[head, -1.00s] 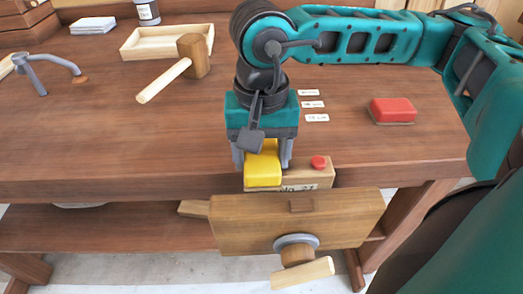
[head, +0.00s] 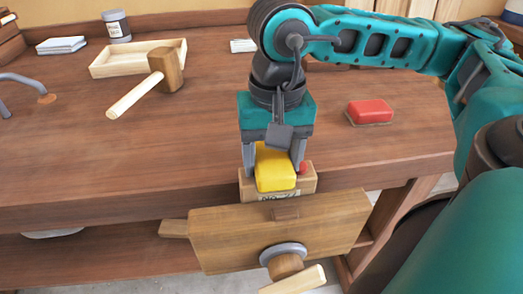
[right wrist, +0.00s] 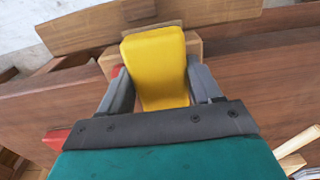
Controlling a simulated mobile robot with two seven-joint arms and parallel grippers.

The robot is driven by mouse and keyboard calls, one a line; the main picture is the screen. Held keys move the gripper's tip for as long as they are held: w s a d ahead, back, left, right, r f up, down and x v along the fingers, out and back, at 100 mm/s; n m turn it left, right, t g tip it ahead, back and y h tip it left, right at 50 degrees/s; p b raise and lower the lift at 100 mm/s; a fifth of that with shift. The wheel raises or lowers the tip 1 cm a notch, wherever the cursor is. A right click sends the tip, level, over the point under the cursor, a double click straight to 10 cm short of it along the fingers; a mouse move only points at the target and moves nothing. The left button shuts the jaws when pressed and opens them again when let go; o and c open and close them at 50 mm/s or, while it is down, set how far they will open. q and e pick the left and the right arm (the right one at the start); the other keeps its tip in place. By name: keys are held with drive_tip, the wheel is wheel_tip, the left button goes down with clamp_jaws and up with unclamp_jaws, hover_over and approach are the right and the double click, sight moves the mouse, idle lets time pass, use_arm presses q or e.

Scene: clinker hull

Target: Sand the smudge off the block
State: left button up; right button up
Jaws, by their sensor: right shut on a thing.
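My right gripper (head: 274,165) is shut on a yellow sanding block (head: 275,168). The yellow block also fills the middle of the right wrist view (right wrist: 157,62). It is over the pale wooden block (head: 247,188) at the bench's front edge, seemingly touching its top. The wooden block carries a label on its front and a red knob (head: 303,168) by the gripper's right finger. No smudge shows; the yellow block and fingers hide part of the top. My left gripper is out of view.
A wooden vise jaw (head: 230,235) with a handle (head: 296,279) stands in front of the block. A red block (head: 369,110) lies to the right on the bench. A mallet (head: 165,70), an open tray (head: 112,66) and a jar (head: 116,27) are at the back left.

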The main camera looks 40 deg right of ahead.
sight(240, 177)
drive_tip(key=shift+s+d+f, duration=0.25)
drive_tip(key=shift+s+d, duration=0.45)
drive_tip(key=shift+d, duration=0.05)
drive_tip(key=shift+b, duration=0.45)
drive_tip(key=shift+w+a, duration=0.65)
drive_tip(key=shift+a, duration=0.35)
drive_tip(key=shift+w+a+r, duration=0.1)
drive_tip(key=shift+w+a, duration=0.1)
drive_tip(key=shift+a, duration=0.15)
drive_tip(key=shift+c, duration=1.3)
drive_tip(key=shift+w+a+r+b, duration=0.15)
drive_tip(key=shift+w+a+b, duration=0.1)
drive_tip(key=shift+w+a, duration=0.45)
drive_tip(key=shift+w+a+r+b, duration=0.1)
drive_tip(key=shift+w+a+b, duration=0.1)
drive_tip(key=shift+w+a, duration=0.45)
drive_tip(key=shift+s+a, duration=0.2)
drive_tip(key=shift+r, duration=0.15)
drive_tip(key=shift+r+p, duration=1.6)
drive_tip(key=shift+r, duration=1.3)
